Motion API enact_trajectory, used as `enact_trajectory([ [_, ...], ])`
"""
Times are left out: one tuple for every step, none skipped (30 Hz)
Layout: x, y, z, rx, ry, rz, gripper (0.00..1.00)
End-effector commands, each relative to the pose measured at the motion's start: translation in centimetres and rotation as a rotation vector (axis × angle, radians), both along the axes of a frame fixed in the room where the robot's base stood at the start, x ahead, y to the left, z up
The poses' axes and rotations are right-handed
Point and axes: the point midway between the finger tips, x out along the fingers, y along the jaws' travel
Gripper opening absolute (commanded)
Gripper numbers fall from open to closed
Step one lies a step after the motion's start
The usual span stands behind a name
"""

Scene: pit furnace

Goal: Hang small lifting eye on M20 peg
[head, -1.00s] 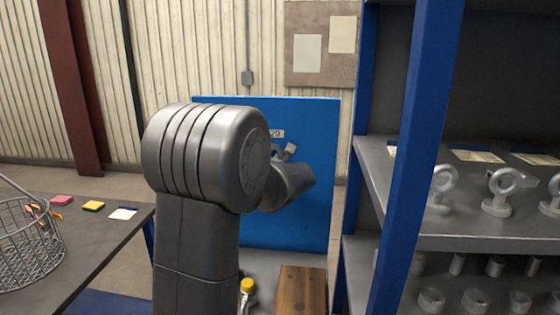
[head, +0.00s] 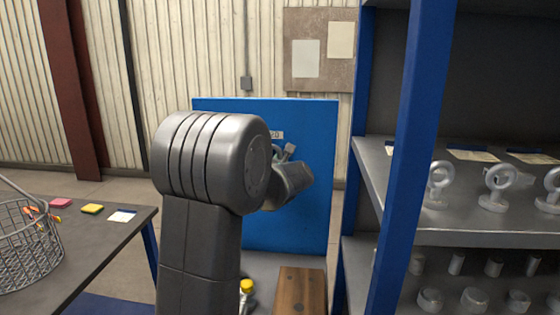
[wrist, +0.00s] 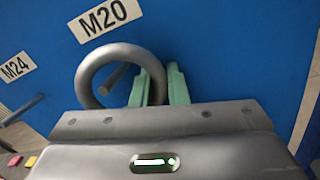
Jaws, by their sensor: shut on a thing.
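In the wrist view, a small grey lifting eye (wrist: 86,60) faces the blue board (wrist: 220,50) below the M20 label (wrist: 105,18). My gripper (wrist: 158,85) has its green fingers closed on the right side of the ring. The M20 peg (wrist: 116,77), a grey rod, shows through the ring's opening. I cannot tell whether the ring is around the peg or only in front of it. The eye's lower part is hidden behind my gripper body. In the head view, my arm covers most of the board (head: 225,110), and the eye cannot be made out.
An M24 label (wrist: 15,67) and another peg (wrist: 22,110) are at the left of the wrist view. A shelf (head: 470,230) with several larger eyes stands right of the board. A table with a wire basket (head: 30,255) is at left. A wooden block (head: 302,290) lies below the board.

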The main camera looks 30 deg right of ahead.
Motion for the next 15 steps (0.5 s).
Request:
enact_trajectory([
  [0.11, -0.07, -0.62, 0.007, 0.007, -0.001, 0.00],
  [0.11, -0.07, -0.63, 0.009, 0.007, -0.001, 0.00],
  [0.11, -0.07, -0.65, 0.009, 0.007, -0.001, 0.00],
  [0.11, -0.07, -0.66, 0.009, 0.007, -0.001, 0.00],
  [0.11, -0.07, -0.69, 0.009, 0.007, -0.001, 0.00],
  [0.11, -0.07, -0.69, 0.009, 0.008, -0.001, 0.16],
  [0.11, -0.07, -0.70, 0.009, 0.008, -0.001, 0.21],
  [0.11, -0.07, -0.70, 0.009, 0.008, -0.001, 0.27],
  [0.09, -0.07, -0.72, 0.010, 0.008, -0.002, 0.35],
  [0.08, -0.09, -0.73, 0.010, 0.008, -0.002, 0.39],
  [0.07, -0.10, -0.74, 0.010, 0.009, -0.002, 0.39],
  [0.05, -0.12, -0.75, 0.010, 0.009, -0.002, 0.39],
  [0.04, -0.13, -0.77, 0.011, 0.009, -0.003, 0.39],
  [0.02, -0.14, -0.77, 0.011, 0.009, -0.003, 0.39],
  [0.00, -0.15, -0.90, 0.012, 0.011, -0.004, 0.39],
])
